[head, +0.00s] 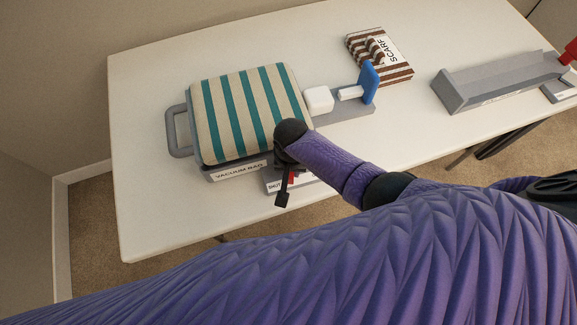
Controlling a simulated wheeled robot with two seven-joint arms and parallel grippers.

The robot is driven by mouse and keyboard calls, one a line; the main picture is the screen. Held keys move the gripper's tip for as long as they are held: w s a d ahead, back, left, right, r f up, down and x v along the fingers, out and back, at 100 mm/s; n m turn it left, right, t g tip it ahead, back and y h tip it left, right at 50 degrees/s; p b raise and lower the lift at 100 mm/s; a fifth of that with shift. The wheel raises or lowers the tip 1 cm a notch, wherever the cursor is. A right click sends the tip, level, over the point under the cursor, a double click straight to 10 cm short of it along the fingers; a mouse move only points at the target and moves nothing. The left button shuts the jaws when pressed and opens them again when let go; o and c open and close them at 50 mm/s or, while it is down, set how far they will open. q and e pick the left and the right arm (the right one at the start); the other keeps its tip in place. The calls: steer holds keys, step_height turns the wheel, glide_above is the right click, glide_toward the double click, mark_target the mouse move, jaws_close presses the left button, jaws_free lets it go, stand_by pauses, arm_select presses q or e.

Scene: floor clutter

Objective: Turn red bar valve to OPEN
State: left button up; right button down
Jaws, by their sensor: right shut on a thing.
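A little red (293,179), likely the red bar valve, shows beside my right gripper (283,198) at the front of the vacuum bag device. It sits on a small grey plate (273,184) with a partly covered label that seems to read SHUT. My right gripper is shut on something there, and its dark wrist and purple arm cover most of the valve. The bar's angle and any OPEN mark are hidden. The striped teal and cream bag (245,110) lies on the device, above the label VACUUM BAG (241,171). My left gripper is not in view.
A white block (319,99) and a blue plate (369,82) stand right of the bag. A brown-striped box marked SCARF (380,56) lies behind. A grey trough (500,81) and another red part (570,52) are at right. The table's left side is clear.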

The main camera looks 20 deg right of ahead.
mark_target(302, 174)
steer(key=n, duration=0.1)
steer(key=d+n+p, duration=0.1)
steer(key=n, duration=0.1)
steer(key=shift+s+d+n, duration=0.1)
steer(key=shift+s+n, duration=0.05)
steer(key=shift+n, duration=0.15)
steer(key=n, duration=0.2)
steer(key=d+n+p, duration=0.1)
steer(key=n, duration=0.1)
steer(key=shift+d, duration=0.2)
steer(key=shift+w+d+n, duration=0.25)
steer(key=shift+n, duration=0.55)
steer(key=shift+d+n, duration=0.1)
steer(key=shift+n, duration=0.2)
steer(key=c, duration=0.5)
jaws_free()
